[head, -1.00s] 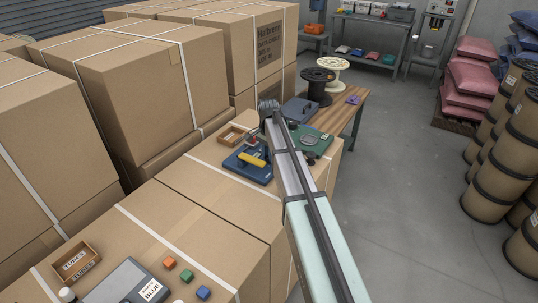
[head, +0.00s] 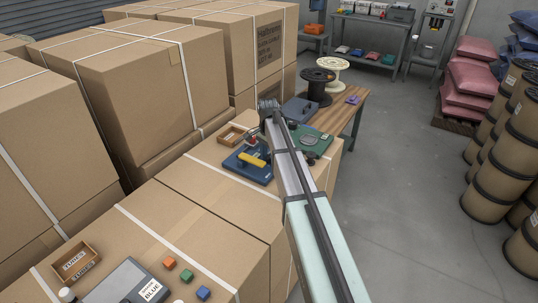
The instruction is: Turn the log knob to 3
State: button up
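I cannot make out a log knob or its scale marks at this size. On the cardboard box top in the head view lies a blue plate-like device (head: 240,168) with a yellow bar (head: 252,160) and a small red part. A green panel (head: 318,143) with a grey ring on it lies to the right, partly behind my arm. My arm reaches forward from the bottom of the view to a dark joint above these devices. My gripper cannot be made out; the arm hides what lies behind it.
A wooden tray (head: 231,136) stands beside the blue device. A wooden bench (head: 338,115) behind bears a black spool (head: 317,85) and a cream spool (head: 334,71).

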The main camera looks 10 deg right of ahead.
aim_at(268, 156)
notch_tip(268, 156, up, 14)
jog(key=shift+w, duration=0.15)
dwell(0.7)
jog(key=shift+a+f, duration=0.1)
jog(key=shift+f, duration=0.05)
